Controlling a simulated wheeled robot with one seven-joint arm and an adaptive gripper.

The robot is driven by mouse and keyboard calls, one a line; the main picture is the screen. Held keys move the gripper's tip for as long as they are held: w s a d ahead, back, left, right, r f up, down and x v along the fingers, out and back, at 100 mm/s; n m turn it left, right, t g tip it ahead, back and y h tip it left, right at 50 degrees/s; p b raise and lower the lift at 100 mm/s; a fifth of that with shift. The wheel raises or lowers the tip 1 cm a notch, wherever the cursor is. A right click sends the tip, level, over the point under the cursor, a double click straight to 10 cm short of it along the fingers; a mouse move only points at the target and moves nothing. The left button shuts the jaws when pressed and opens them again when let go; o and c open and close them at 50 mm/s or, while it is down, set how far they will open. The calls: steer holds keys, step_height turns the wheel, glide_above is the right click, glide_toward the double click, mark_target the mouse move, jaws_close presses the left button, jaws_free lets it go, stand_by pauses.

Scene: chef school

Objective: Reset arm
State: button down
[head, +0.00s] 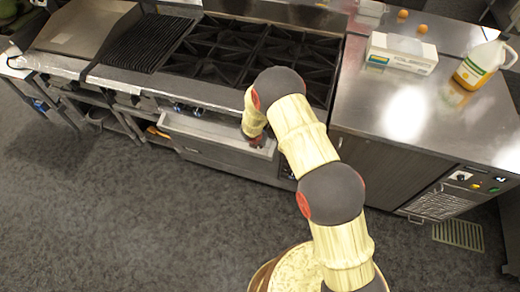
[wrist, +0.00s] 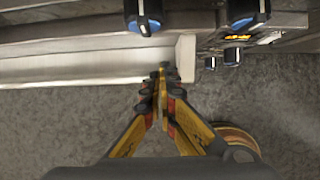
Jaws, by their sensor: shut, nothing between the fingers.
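My gripper (wrist: 163,85) is shut and empty in the wrist view, its yellow fingers meeting at dark tips. In the head view my arm reaches forward from the bottom, bends at the stove, and points down.
Black stove burners (head: 250,50) and a ribbed grill (head: 148,42) lie behind the arm. The right steel counter (head: 400,110) holds a white box (head: 402,53), a juice jug (head: 482,66) and orange balls (head: 403,14). Blue-capped knobs (wrist: 145,18) are near the gripper. The grey floor (head: 120,215) is clear.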

steer(key=r, duration=0.2)
steer(key=w+r, duration=0.1)
steer(key=r, duration=0.1)
steer(key=shift+d+r+p, duration=0.1)
steer(key=shift+d+p, duration=0.15)
steer(key=shift+p, duration=0.15)
